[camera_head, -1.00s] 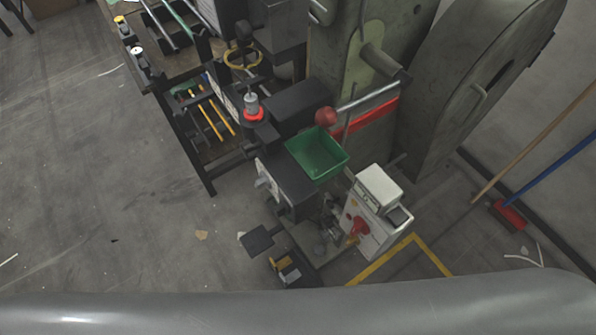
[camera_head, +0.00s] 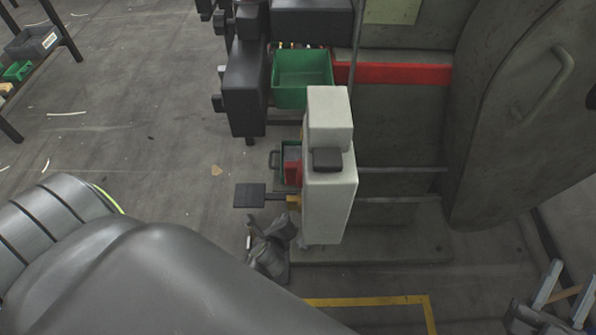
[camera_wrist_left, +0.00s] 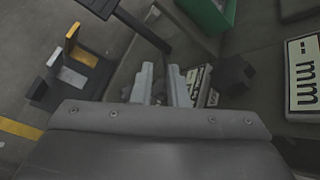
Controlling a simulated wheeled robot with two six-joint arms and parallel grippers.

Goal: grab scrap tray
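A green open tray (camera_head: 303,92) is mounted on the press at the top middle of the head view. Lower down, a smaller green tray (camera_head: 277,158) with a dark handle shows partly, next to a red part and behind the white control box. I cannot tell for sure which is the scrap tray. My left gripper (camera_head: 270,228) is low, below the small tray and left of the white box. In the left wrist view its two pale fingers (camera_wrist_left: 162,82) are apart with nothing held between them. A green piece (camera_wrist_left: 208,12) shows at that view's top.
The white control box (camera_head: 328,205) stands close right of my left gripper. A black pedal plate (camera_head: 250,195) sticks out left. A yellow floor line (camera_head: 370,300) runs in front. A labelled plate (camera_wrist_left: 303,75) shows at right in the wrist view.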

